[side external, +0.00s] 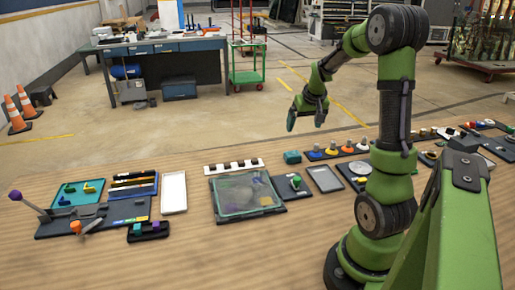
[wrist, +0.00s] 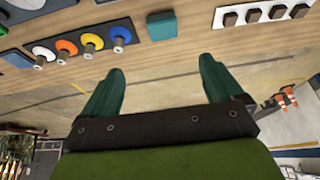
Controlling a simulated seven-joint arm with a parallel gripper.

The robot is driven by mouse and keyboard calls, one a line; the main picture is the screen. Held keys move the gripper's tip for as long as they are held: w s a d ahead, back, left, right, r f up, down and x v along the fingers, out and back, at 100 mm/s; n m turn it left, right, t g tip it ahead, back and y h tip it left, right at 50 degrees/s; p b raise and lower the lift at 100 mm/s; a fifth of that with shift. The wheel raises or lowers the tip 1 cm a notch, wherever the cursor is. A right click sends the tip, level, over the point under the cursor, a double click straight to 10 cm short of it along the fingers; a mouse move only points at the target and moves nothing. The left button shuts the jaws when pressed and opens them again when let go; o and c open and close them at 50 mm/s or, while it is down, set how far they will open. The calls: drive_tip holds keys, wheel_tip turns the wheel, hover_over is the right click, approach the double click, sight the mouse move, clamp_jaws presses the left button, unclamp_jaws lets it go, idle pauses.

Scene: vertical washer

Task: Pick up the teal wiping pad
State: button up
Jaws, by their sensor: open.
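The teal wiping pad (side external: 292,157) is a small block lying on the wooden table near its far edge. It also shows in the wrist view (wrist: 162,26) at the top middle, beyond the fingertips and roughly centred between them. My gripper (side external: 306,121) is raised above and beyond the table's far edge, apart from the pad. In the wrist view my gripper (wrist: 162,68) has its two teal fingers spread wide with nothing between them.
A dark board with coloured knobs (wrist: 93,42) lies beside the pad. A white strip with dark blocks (side external: 233,166) lies on its other side. A clear-lidded box (side external: 245,194) and a dark board with a green knob (side external: 294,185) sit nearer the camera.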

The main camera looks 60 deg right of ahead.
hover_over(293, 153)
drive_tip(key=s+a, duration=0.2)
drive_tip(key=f, duration=0.9)
drive_tip(key=shift+d+f, duration=0.2)
drive_tip(key=shift+a+x, duration=0.2)
drive_tip(key=shift+x, duration=2.45)
drive_tip(key=shift+w, duration=0.1)
drive_tip(key=c, duration=1.1)
drive_tip(key=shift+c, duration=0.2)
wheel_tip(293, 153, up, 10)
